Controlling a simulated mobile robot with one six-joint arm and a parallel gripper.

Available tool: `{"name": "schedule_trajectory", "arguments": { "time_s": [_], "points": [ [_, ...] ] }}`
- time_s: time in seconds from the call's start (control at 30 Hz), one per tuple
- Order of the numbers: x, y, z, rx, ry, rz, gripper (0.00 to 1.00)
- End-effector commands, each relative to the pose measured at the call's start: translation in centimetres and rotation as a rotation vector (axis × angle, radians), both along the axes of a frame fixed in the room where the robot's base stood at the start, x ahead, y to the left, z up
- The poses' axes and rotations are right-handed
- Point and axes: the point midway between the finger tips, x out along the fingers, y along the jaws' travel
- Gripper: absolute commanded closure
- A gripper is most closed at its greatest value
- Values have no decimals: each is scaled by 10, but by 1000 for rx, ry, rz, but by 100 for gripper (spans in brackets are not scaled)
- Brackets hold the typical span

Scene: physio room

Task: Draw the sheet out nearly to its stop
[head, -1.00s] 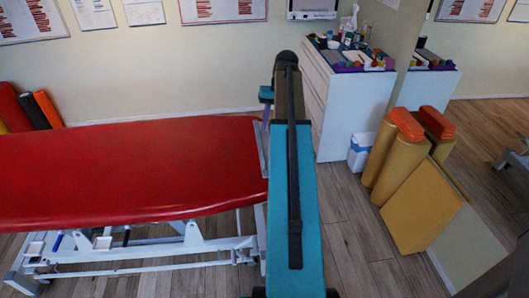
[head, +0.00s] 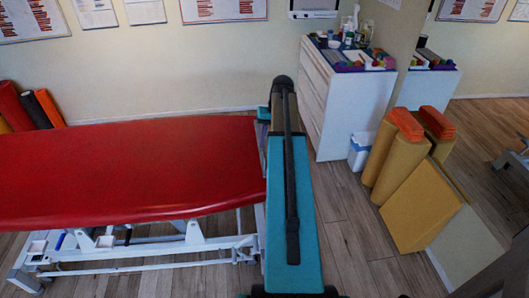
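The red treatment table (head: 130,165) fills the left of the head view, and its right end meets my arm. No sheet can be made out on its bare red top; any sheet at that end is hidden behind my arm. My teal and black arm stands upright in the middle of the view. Its far end is by the table's right end. My gripper cannot be seen, so its fingers and anything in them are hidden.
A white cabinet (head: 345,105) with bottles and coloured items on top stands behind my arm to the right. Yellow foam wedges and rolls (head: 415,200) lean on the right. Orange and black rolls (head: 48,110) stand at the far left. Wood floor (head: 355,240) is clear right of my arm.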

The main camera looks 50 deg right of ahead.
Motion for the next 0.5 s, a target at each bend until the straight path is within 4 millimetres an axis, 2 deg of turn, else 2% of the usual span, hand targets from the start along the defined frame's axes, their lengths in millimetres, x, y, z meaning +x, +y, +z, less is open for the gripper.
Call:
{"name": "schedule_trajectory", "arguments": {
  "time_s": [0.3,0.5],
  "points": [
    [4,6,-34,1,1,0,72],
    [6,7,-49,0,0,0,72]
  ]
}}
